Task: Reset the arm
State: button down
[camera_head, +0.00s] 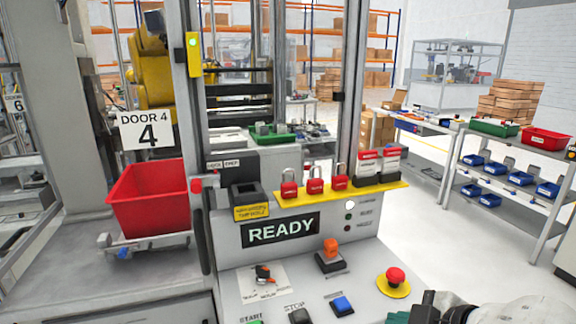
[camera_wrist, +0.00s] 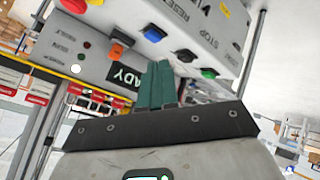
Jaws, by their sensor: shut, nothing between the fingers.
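The grey control panel (camera_head: 310,260) has a display reading READY (camera_head: 283,229). On its sloped face are a blue button (camera_head: 342,305), a black button (camera_head: 300,315) by a STOP label, a green button (camera_head: 254,321) by START, an orange switch (camera_head: 330,249), a black rotary switch (camera_head: 263,273) and a red mushroom button (camera_head: 395,276). The wrist view shows the blue button (camera_wrist: 154,33) near a RESET label. My gripper (camera_head: 424,306) is at the lower right, beside the panel. Its green fingers (camera_wrist: 157,84) are shut and empty, apart from the buttons. A yellow arm (camera_head: 152,65) stands behind the cell frame.
A yellow shelf (camera_head: 370,191) above the display carries red padlocks (camera_head: 315,184) and red-and-white tags. A red bin (camera_head: 150,196) stands left under the DOOR 4 sign (camera_head: 147,130). Racks with blue bins (camera_head: 490,199) stand right. White floor between is clear.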

jog(key=s+f+m+g+h, duration=0.2)
jog(key=s+f+m+g, duration=0.1)
jog(key=s+f+m, duration=1.15)
jog(key=s+d+f+g+h, duration=0.1)
jog(key=s+d+f+g, duration=0.1)
jog(key=s+d+f, duration=0.2)
jog(key=s+d+f+g+h, duration=0.1)
jog(key=s+d+f, duration=0.3)
jog(key=s, duration=0.7)
notch_tip(320, 180, down, 3)
jog(key=shift+d+r+g+h, duration=0.15)
jog(key=shift+d+g+h, duration=0.25)
jog(key=shift+g, duration=0.3)
